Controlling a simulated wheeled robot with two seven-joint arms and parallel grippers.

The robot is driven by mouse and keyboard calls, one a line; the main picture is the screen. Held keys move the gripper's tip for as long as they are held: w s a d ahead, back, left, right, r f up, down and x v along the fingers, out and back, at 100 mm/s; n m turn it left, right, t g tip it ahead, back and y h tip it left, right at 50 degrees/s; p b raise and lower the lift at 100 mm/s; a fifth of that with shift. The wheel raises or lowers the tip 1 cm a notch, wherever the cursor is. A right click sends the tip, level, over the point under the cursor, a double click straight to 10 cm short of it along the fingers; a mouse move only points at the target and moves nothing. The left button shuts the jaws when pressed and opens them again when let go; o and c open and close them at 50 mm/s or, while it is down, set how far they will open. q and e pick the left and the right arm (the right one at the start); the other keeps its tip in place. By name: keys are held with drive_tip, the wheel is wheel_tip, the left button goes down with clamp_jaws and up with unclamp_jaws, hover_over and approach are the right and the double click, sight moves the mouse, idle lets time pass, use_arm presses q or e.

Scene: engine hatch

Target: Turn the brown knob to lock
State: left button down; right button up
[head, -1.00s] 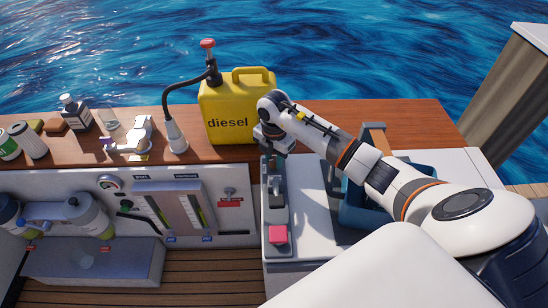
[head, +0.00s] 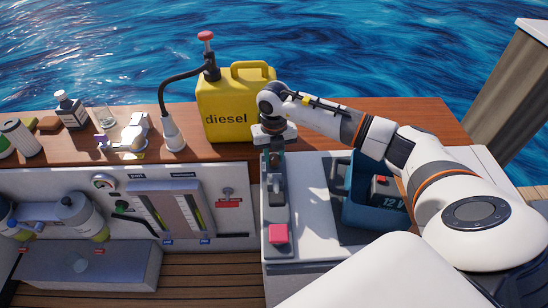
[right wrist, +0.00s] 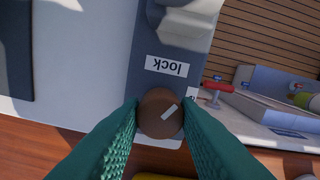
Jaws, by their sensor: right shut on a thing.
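The brown knob (right wrist: 158,118) is round, with a white line on its face, in the right wrist view. The line slants up and to the right, not straight at the white "lock" label (right wrist: 166,66), which reads upside down above the knob. My right gripper (right wrist: 160,104) is shut on the knob, one teal finger on each side. In the head view my right gripper (head: 274,148) is at the back end of the grey latch strip (head: 275,195), and it hides the knob there. My left gripper is not in view.
A yellow diesel can (head: 225,105) stands close behind my right gripper on the wooden counter (head: 405,115). A blue crate (head: 358,208) with a 12 V battery (head: 384,192) sits to the right, below my arm. A pink block (head: 278,233) is at the strip's front.

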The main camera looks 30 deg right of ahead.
sight(274, 157)
drive_tip(key=n+b, duration=0.1)
drive_tip(key=n, duration=0.2)
drive_tip(key=shift+n+b, duration=0.3)
drive_tip(key=shift+b, duration=0.05)
drive_tip(key=shift+n+b, duration=0.65)
drive_tip(key=shift+n, duration=0.75)
drive_tip(key=shift+r, duration=0.1)
drive_tip(key=o, duration=1)
drive_tip(key=shift+c, duration=0.2)
wheel_tip(274, 157, up, 12)
drive_tip(key=b, duration=0.1)
